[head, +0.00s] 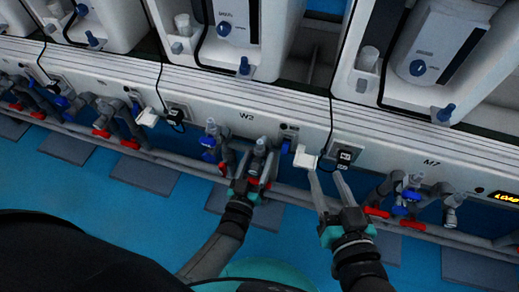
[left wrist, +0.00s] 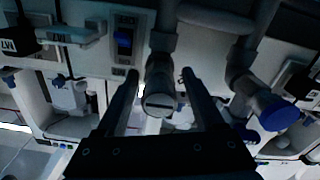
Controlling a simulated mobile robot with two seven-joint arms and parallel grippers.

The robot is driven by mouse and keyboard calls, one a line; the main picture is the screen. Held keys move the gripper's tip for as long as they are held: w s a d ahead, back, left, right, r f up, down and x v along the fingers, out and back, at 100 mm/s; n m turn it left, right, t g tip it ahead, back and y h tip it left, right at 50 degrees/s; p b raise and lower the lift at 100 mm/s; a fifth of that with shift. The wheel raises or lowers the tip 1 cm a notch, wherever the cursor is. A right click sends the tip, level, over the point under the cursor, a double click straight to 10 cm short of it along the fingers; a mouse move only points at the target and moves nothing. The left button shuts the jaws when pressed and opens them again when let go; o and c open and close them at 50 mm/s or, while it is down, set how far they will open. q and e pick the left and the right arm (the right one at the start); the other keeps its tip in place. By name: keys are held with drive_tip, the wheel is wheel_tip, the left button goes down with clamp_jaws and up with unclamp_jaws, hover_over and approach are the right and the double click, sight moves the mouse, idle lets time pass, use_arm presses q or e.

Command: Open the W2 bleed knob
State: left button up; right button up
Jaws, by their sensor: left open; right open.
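The W2 label (head: 246,117) is on the white panel in the middle of the head view. Below it, a grey knob (head: 260,145) sits on a pipe fitting beside a blue-handled valve (head: 208,141); I take this grey knob as the bleed knob. My left gripper (head: 256,167) is open around the fitting from below. In the left wrist view, a round grey end with a dark slot (left wrist: 159,103) lies between the open fingers, with gaps on both sides. My right gripper (head: 326,176) is open and empty, close to a white block (head: 304,158) right of W2.
A blue rocker switch (left wrist: 124,40) and the blue valve knob (left wrist: 280,116) flank the fitting in the left wrist view. A grey pipe with red handles (head: 130,143) runs along the panel. The M7 station (head: 432,162) is at right. Blue floor (head: 80,195) is open in front.

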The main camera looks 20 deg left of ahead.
use_arm(q)
clamp_jaws()
idle(0.6)
